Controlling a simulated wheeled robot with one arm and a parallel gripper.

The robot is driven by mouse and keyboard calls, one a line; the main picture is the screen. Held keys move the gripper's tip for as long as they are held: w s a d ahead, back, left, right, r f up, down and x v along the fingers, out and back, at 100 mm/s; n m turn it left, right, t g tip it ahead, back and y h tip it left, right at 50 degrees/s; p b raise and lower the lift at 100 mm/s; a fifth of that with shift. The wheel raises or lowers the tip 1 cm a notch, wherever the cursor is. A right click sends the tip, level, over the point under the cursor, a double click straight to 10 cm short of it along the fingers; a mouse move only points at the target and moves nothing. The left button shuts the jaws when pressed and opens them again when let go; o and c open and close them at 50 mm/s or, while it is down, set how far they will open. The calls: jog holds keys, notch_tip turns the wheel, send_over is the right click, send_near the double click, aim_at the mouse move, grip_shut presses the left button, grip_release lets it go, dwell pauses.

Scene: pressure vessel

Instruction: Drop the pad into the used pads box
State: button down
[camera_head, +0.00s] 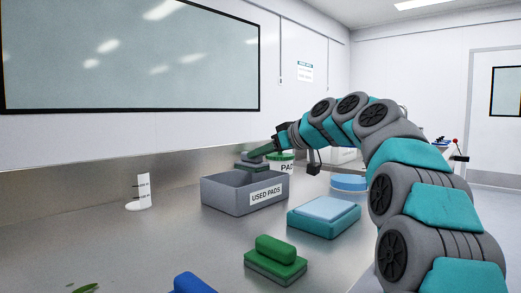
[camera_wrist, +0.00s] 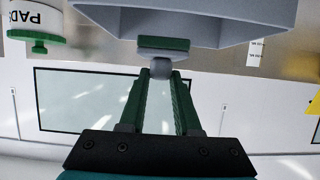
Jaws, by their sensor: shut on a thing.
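In the wrist view, the pad (camera_wrist: 163,56) sits at the tips of my gripper's (camera_wrist: 162,72) two green fingers. The box (camera_wrist: 215,12) shows at the top of that view, beside the pad. The inside floor of the box is hidden.
A white tub marked "PADS" (camera_head: 285,167) stands behind the box. A teal tray with a light blue top (camera_head: 323,217) lies to the right. A green block on a grey base (camera_head: 275,261) and a blue block (camera_head: 192,284) are in front.

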jog(key=shift+f+b, duration=0.35)
jog(key=shift+f, duration=0.75)
jog(key=c, duration=0.5)
grip_release()
jog(key=shift+c, duration=0.2)
jog(key=v, duration=0.7)
jog(key=shift+s+d+r+b, duration=0.2)
jog(key=shift+s+d+b, duration=0.05)
jog(key=shift+b, duration=0.2)
